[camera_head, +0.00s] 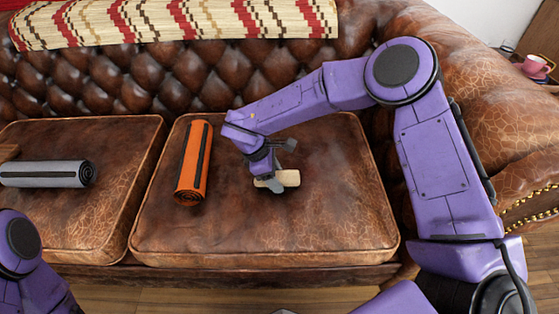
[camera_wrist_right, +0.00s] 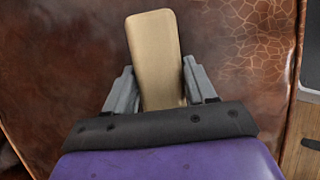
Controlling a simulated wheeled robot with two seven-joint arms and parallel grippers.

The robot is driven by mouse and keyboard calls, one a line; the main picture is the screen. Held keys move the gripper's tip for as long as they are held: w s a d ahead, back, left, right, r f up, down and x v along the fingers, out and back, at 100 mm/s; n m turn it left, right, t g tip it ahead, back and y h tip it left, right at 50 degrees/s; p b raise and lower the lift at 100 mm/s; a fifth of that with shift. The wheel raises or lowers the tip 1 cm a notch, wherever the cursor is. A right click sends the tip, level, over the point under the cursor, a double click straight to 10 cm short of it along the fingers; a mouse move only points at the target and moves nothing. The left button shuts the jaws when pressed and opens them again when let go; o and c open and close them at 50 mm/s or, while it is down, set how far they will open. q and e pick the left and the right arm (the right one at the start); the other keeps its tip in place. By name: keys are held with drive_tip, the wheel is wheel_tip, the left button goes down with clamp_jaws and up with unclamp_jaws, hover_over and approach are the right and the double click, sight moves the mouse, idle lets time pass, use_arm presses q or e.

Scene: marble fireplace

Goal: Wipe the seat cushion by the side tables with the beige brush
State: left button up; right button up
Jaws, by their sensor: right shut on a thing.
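The beige brush (camera_head: 290,178) is in my right gripper (camera_head: 272,184), low over the right seat cushion (camera_head: 310,230) of the brown leather sofa. In the right wrist view the brush (camera_wrist_right: 155,60) sticks out between the two grey fingers of my right gripper (camera_wrist_right: 162,88), which is shut on it. The brush is on or very close to the cushion; I cannot tell whether it touches. The cushion looks dull and smudged in its middle. My left arm shows at the lower left, but its gripper is out of view.
A rolled orange mat (camera_head: 193,163) lies on the same cushion, left of my right gripper. A rolled grey mat (camera_head: 45,174) lies on the left cushion (camera_head: 95,215). A pink cup (camera_head: 534,64) stands on a side table at the upper right. The cushion's front and right parts are clear.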

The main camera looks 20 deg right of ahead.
wheel_tip(320, 180, up, 2)
drive_tip(key=shift+w+a+r+p, duration=0.1)
drive_tip(key=shift+r+p, duration=0.1)
drive_tip(key=shift+p, duration=0.1)
wheel_tip(320, 180, up, 2)
drive_tip(key=shift+p, duration=0.75)
drive_tip(key=shift+r+p, duration=1.15)
drive_tip(key=shift+r, duration=0.7)
